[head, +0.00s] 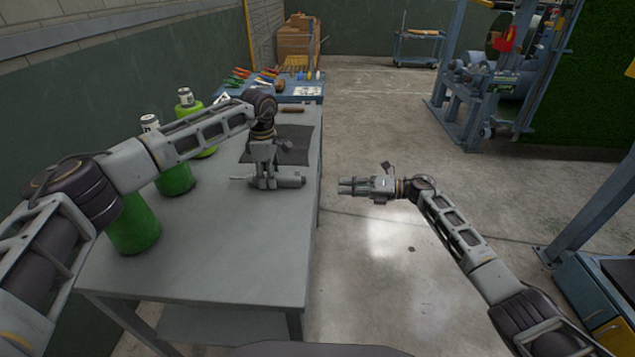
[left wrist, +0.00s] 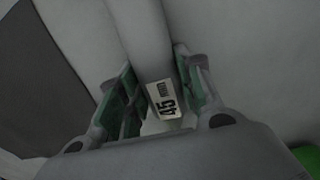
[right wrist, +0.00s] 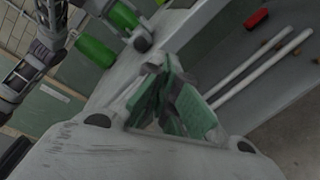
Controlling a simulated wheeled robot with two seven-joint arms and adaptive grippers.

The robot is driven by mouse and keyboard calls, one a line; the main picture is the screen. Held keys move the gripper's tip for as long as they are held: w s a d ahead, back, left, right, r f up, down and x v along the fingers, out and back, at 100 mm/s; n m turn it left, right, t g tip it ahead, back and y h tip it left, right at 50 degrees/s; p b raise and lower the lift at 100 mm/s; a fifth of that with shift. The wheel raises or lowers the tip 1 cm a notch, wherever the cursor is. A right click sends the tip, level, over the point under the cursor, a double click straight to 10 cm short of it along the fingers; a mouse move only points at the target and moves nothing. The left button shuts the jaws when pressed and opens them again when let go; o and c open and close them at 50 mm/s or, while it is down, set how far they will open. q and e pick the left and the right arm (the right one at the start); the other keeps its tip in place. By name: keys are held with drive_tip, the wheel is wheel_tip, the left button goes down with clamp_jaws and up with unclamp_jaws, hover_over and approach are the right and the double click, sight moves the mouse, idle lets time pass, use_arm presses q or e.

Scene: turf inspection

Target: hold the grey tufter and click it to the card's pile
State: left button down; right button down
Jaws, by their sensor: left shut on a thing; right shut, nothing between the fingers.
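My left gripper (head: 264,184) is low over the grey workbench (head: 215,240). It is shut on the grey tufter (head: 289,181), which lies sideways at the bench's right side. I cannot tell whether the tufter touches the bench. My right gripper (head: 352,186) is shut and empty, out over the floor right of the bench; its green pads meet in the right wrist view (right wrist: 170,85). I cannot make out the card for certain.
A dark flat sheet (head: 297,140) lies on the bench behind the left gripper. Several green bottles (head: 134,228) stand along the bench's left side. A blue table (head: 302,98) with tools is at the back. The floor right of the bench is clear.

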sight(304, 181)
drive_tip(key=s+d+r+n+t+h, duration=0.1)
drive_tip(key=s+n+t, duration=0.3)
drive_tip(key=n, duration=0.7)
drive_tip(key=s+d+r+n+t+h, duration=0.1)
drive_tip(key=s+n+t+h, duration=0.2)
drive_tip(key=n+t, duration=0.3)
drive_tip(key=shift+s+d+n+t, duration=0.4)
drive_tip(key=shift+s+n, duration=0.1)
drive_tip(key=shift+n, duration=2.2)
drive_tip(key=shift+w+a+r, duration=0.1)
drive_tip(key=s+a+x, duration=0.2)
drive_tip(key=x, duration=1)
drive_tip(key=shift+w, duration=0.25)
drive_tip(key=shift+a, duration=0.25)
